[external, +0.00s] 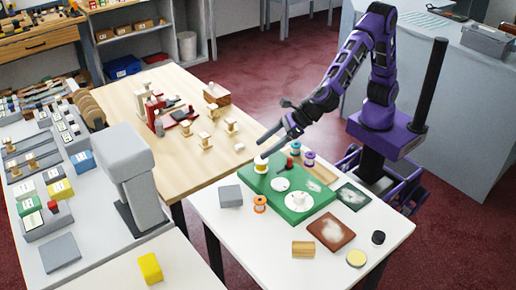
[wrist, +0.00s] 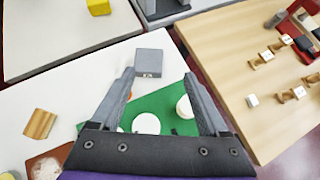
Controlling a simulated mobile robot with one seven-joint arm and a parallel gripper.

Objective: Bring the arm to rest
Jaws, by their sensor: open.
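My purple arm (external: 381,62) reaches from its base on the right side of the white table over the green board. My gripper (external: 262,147) is above the far left part of the board. In the wrist view my gripper (wrist: 158,82) has its two grey fingers spread apart with nothing held between them. The green board (external: 312,211) lies below, bearing white discs, spools and a red piece. A grey block (wrist: 149,62) shows just beyond the fingertips, resting on the white table.
A striped wooden block (external: 303,248), a brown square (external: 331,232), a yellow disc (external: 356,258) and a dark jar (external: 378,238) sit on the white table (external: 272,246). A wooden table (external: 190,160) with small stands adjoins at the back left. A grey upright device (external: 134,175) stands at left.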

